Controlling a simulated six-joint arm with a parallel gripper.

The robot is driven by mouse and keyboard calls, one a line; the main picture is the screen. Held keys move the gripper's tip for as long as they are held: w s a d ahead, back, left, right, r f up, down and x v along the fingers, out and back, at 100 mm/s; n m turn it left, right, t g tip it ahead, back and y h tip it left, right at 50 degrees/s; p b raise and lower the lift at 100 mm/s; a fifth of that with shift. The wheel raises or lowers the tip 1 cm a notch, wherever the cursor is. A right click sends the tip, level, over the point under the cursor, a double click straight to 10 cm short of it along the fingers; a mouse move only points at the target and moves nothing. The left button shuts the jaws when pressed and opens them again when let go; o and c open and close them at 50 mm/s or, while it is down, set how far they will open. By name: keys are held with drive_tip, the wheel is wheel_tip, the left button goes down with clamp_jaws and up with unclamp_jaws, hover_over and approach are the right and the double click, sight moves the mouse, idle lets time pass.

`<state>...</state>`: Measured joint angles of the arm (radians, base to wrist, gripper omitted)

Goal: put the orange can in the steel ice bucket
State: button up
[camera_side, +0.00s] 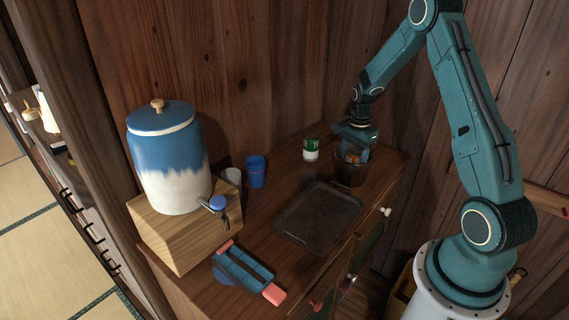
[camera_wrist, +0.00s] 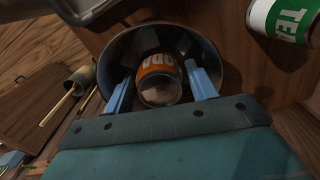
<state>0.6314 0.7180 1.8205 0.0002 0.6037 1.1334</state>
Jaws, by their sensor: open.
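The steel ice bucket (camera_side: 349,175) stands on the cabinet top near its right back corner; it looks dark, and its round rim shows in the wrist view (camera_wrist: 217,62). The orange can (camera_wrist: 157,62) is inside the bucket's opening, its round metal end facing the wrist camera. In the side view, a little orange of the can (camera_side: 352,156) shows at the bucket's mouth, mostly hidden by my gripper. My gripper (camera_side: 354,148) is over the bucket, pointing down. In the wrist view, its blue fingers (camera_wrist: 158,80) are open on either side of the can; I cannot tell whether they touch it.
A green and white tea can (camera_side: 310,149) stands close left of the bucket. A dark tray (camera_side: 318,216) lies in front. A blue cup (camera_side: 256,172), a grey cup (camera_side: 231,181), a drink dispenser (camera_side: 168,165) and a blue-red caddy (camera_side: 245,272) are further left. Wooden walls stand behind.

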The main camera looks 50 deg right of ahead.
wheel_tip(320, 180, up, 10)
drive_tip(key=shift+r, duration=0.25)
idle(0.7)
drive_tip(key=shift+a+r, duration=0.15)
drive_tip(key=shift+r, duration=0.05)
drive_tip(key=s+a+r+n+t, duration=0.1)
drive_tip(key=s+a+r+n, duration=0.2)
drive_tip(key=a+r+n, duration=0.35)
drive_tip(key=s+a+r+n+t, duration=0.1)
drive_tip(key=s+a+r+n, duration=0.15)
drive_tip(key=a+r, duration=0.55)
drive_tip(key=s+a+r+n+t, duration=0.1)
drive_tip(key=s+a+n+t, duration=0.2)
drive_tip(key=s+a+n, duration=0.8)
drive_tip(key=s+a, duration=0.1)
drive_tip(key=s, duration=0.2)
drive_tip(key=shift+a+r+t, duration=0.25)
drive_tip(key=shift+a+t, duration=0.05)
